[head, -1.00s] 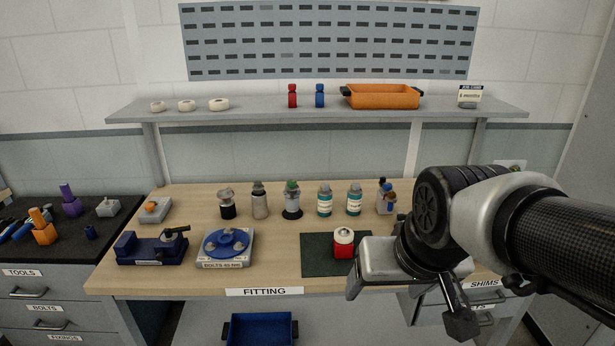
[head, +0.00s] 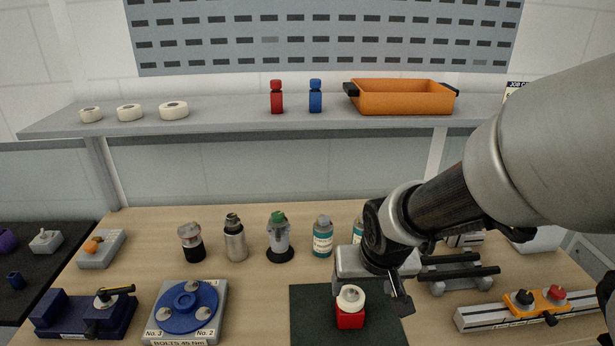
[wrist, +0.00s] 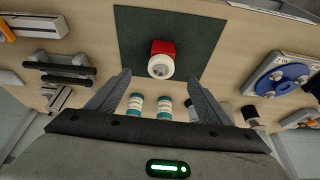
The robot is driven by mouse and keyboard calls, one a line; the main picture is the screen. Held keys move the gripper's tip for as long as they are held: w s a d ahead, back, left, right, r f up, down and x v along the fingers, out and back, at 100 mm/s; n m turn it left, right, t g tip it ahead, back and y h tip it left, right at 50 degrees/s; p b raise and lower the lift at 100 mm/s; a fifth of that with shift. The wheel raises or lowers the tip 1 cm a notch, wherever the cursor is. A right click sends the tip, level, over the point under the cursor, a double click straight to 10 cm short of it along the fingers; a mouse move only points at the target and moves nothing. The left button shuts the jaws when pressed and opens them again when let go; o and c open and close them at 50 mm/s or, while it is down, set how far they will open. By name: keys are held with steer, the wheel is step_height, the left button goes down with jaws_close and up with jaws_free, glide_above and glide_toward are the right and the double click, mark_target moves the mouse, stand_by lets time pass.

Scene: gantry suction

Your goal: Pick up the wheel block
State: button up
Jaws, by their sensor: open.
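The wheel block, a small red block with a white round top, stands on the dark green mat (head: 307,315) on the bench. It shows in the head view (head: 350,317) and in the wrist view (wrist: 162,50). My gripper (head: 388,292) is above the mat, close to the block and partly in front of its far side. In the wrist view my gripper (wrist: 158,80) has its two fingers spread wide and nothing between them. The block appears past the fingertips, roughly centred between them, not touched.
Left of the mat are a blue disc fixture (head: 187,305) and a dark blue vise (head: 85,312). Several bottles (head: 235,240) stand behind. A rack with black bars (head: 458,272) and a rail with an orange clamp (head: 540,302) are at right. A shelf (head: 230,118) overhangs the back.

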mark_target(355, 304)
steer(key=b+x, duration=0.5)
steer(key=x, duration=0.5)
steer(key=shift+f+b, duration=0.3)
steer(key=b+x, duration=0.1)
steer(key=x, duration=0.2)
steer(key=b+x, duration=0.2)
steer(key=x, duration=0.1)
steer(key=shift+w+a, duration=0.25)
steer(key=shift+w, duration=0.15)
steer(key=shift+c, duration=0.5)
jaws_close()
steer(key=shift+w, duration=0.1)
